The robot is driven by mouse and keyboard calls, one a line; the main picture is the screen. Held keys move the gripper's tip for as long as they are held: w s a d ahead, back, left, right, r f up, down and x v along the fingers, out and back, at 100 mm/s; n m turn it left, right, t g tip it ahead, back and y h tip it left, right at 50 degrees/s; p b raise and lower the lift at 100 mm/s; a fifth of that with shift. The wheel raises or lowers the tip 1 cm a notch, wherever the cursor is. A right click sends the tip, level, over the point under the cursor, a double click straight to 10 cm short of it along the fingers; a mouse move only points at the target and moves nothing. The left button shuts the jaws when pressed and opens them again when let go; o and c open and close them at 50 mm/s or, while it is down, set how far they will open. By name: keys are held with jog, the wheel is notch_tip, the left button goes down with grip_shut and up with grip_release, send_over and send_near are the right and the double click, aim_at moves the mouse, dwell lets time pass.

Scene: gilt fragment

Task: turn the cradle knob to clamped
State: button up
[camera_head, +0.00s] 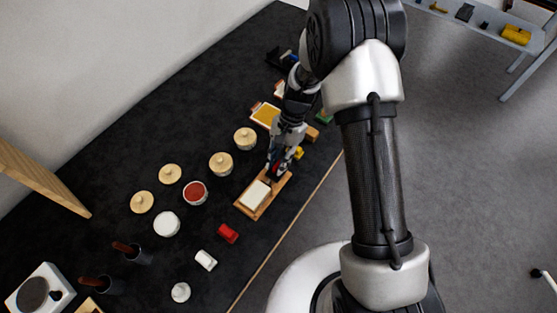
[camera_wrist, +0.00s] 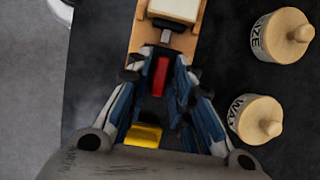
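The cradle (camera_head: 246,208) is a wooden board with a white block (camera_head: 256,194) on it, near the table's front edge. In the wrist view the block (camera_wrist: 174,10) is at the top, with a small grey fitting (camera_wrist: 166,38) below it. A red bar, seemingly the knob (camera_wrist: 160,77), lies between my gripper's fingers (camera_wrist: 163,62). In the head view my gripper (camera_head: 279,171) points down at the cradle's far end. The fingers stand on both sides of the red bar; whether they touch it cannot be told. The knob's setting marks are not visible.
Lidded jars (camera_head: 221,164) stand left of the cradle; two show at right in the wrist view (camera_wrist: 258,120). A red block (camera_head: 228,234) and a white block (camera_head: 206,260) lie nearer. A yellow piece (camera_head: 298,153) is close beside my gripper. An orange-filled tray (camera_head: 266,115) lies beyond.

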jog(key=shift+o, duration=0.7)
jog(key=shift+w+d+r, duration=0.1)
jog(key=shift+w+r, duration=0.1)
jog(key=shift+r, duration=0.15)
jog(key=v, duration=1.1)
jog(key=shift+s+r, duration=0.1)
jog(key=shift+r, duration=0.1)
